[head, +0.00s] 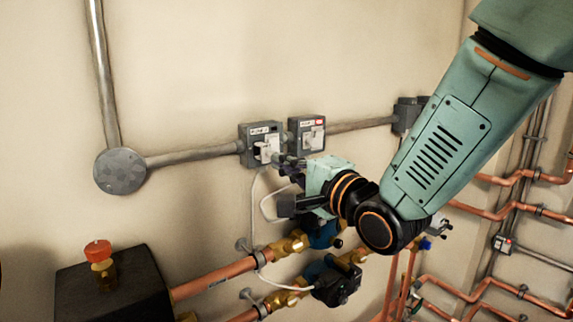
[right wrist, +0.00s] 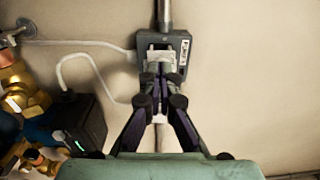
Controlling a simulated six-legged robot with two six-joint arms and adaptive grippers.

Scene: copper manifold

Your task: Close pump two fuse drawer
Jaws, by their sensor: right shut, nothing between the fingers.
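Two grey fuse boxes sit side by side on the wall in the head view, the left box (head: 245,148) and the right box (head: 293,131). The left box's pale drawer (head: 268,149) seems to stick out a little. My right gripper (head: 283,161) is shut and empty, its tips right at that drawer. In the right wrist view the closed fingertips (right wrist: 161,72) overlap the pale front of a grey box (right wrist: 182,42); contact is unclear. My left gripper is out of view.
A grey conduit (head: 195,155) runs from a round junction box (head: 121,170) to the fuse boxes. White cables (head: 253,215) hang below them. Copper pipes (head: 215,279) and brass valves (head: 289,244) lie beneath. The wall above the boxes is clear.

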